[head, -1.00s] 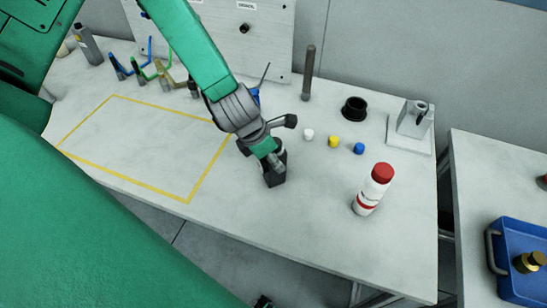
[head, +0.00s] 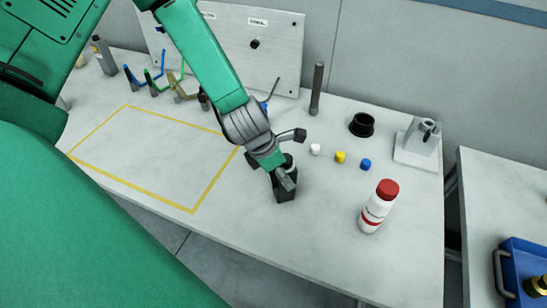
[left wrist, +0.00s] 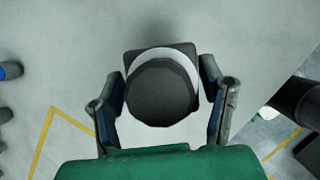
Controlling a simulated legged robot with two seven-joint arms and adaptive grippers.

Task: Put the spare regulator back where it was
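A dark block with a square base, a pale ring and a round black top (head: 286,192) stands on the bench; it fills the middle of the left wrist view (left wrist: 160,92). My left gripper (head: 278,172) is over it, with its fingers (left wrist: 162,78) on either side of it. I cannot tell whether the pads press on it. A brass-and-black fitting (head: 538,286), possibly a regulator, lies in the blue tray (head: 513,250) at the right edge, partly cut off. I cannot tell which piece is the spare regulator. My right gripper is not in view.
A yellow-outlined area (head: 193,210) lies empty at left. A red-capped white bottle (head: 377,208) and white (head: 316,149), yellow (head: 340,157) and blue (head: 365,164) caps stand to the right. Behind are a black ring (head: 362,125), a grey post (head: 316,88), a bracket (head: 418,143) and coloured hooks (head: 155,80).

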